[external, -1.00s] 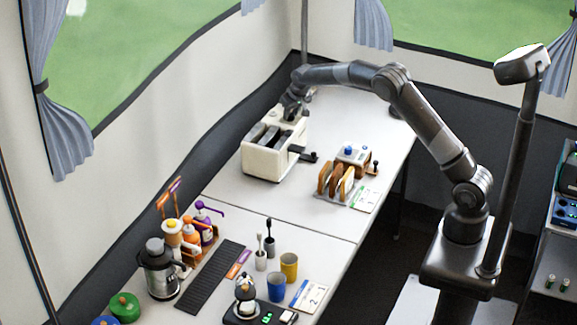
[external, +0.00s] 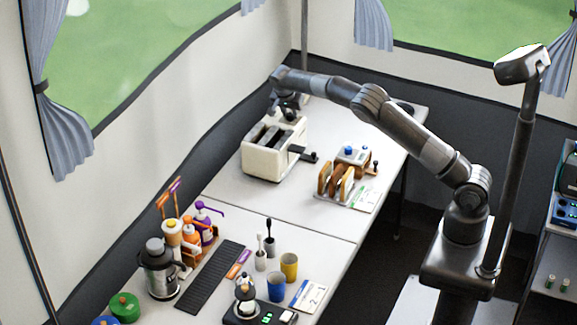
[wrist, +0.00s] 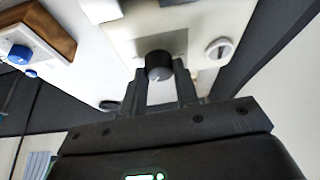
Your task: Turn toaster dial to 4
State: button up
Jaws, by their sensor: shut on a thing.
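The cream toaster (external: 262,163) stands on the table in the external view, with dark slots on top and a black lever at its right. My gripper (external: 288,112) is at the toaster's far end, where the arm partly hides the contact. In the wrist view a dark round dial (wrist: 159,64) sits on a grey panel of the toaster (wrist: 200,20). The fingers of my gripper (wrist: 161,80) are on either side of the dial, shut on it. No dial numbers are readable.
A wooden rack with bread slices (external: 335,182) stands right of the toaster; a wooden block with a blue knob (wrist: 20,54) shows in the wrist view. A round white control (wrist: 218,48) is beside the dial. The wall is close behind the toaster.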

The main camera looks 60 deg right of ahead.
jog(key=shift+w+m+g, duration=0.1)
jog(key=shift+m+g, duration=0.6)
jog(key=shift+m, duration=1)
jog(key=o, duration=1)
jog(key=shift+r, duration=0.1)
jog(key=v, duration=1)
jog(key=shift+w+r, duration=0.1)
jog(key=shift+r, duration=0.15)
